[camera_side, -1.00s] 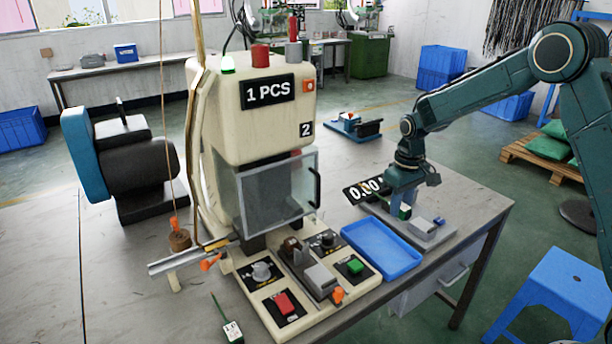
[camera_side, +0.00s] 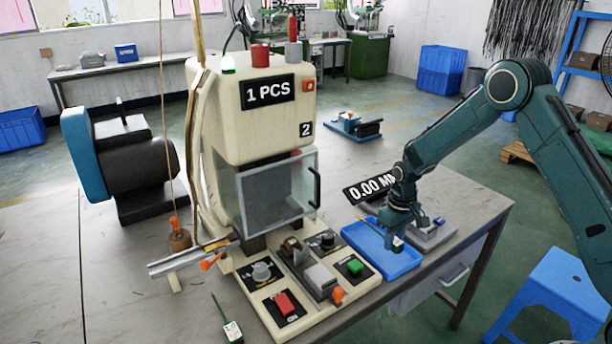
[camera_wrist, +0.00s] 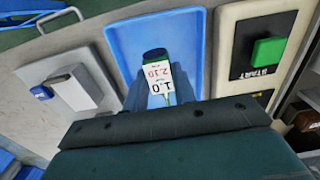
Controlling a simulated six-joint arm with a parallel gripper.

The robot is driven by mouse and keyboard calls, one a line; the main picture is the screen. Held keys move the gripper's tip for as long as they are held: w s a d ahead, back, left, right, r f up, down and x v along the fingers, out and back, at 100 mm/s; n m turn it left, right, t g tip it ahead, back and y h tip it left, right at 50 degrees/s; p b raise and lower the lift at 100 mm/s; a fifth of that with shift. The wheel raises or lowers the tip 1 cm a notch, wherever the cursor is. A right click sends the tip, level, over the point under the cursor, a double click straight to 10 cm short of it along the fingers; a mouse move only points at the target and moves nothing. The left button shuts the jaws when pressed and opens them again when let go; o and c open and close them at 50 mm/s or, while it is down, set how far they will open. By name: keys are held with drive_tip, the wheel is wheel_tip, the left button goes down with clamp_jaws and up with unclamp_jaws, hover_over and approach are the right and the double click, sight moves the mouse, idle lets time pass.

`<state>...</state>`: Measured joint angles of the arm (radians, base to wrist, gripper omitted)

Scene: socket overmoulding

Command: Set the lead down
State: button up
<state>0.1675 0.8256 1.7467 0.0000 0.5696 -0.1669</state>
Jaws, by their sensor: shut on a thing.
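My gripper (camera_side: 398,234) points down over the blue tray (camera_side: 363,240) and is shut on the lead (camera_side: 398,243). In the side view only a small pale bit of the lead shows below the jaws. I cannot tell whether the lead touches the tray floor. No other thing shows in the tray.
The press (camera_side: 250,130) stands left of the tray, with its control panel, including a green START button (camera_side: 355,266). A grey fixture plate (camera_side: 440,236) sits close on the tray's right. Another labelled lead (camera_side: 232,330) lies at the table's front left.

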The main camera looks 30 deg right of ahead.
drive_tip(key=shift+f, duration=1.8)
drive_tip(key=shift+f, duration=0.1)
drive_tip(key=o, duration=1)
wheel_tip(320, 180, up, 12)
drive_tip(key=shift+f, duration=0.2)
drive_tip(key=shift+r, duration=0.35)
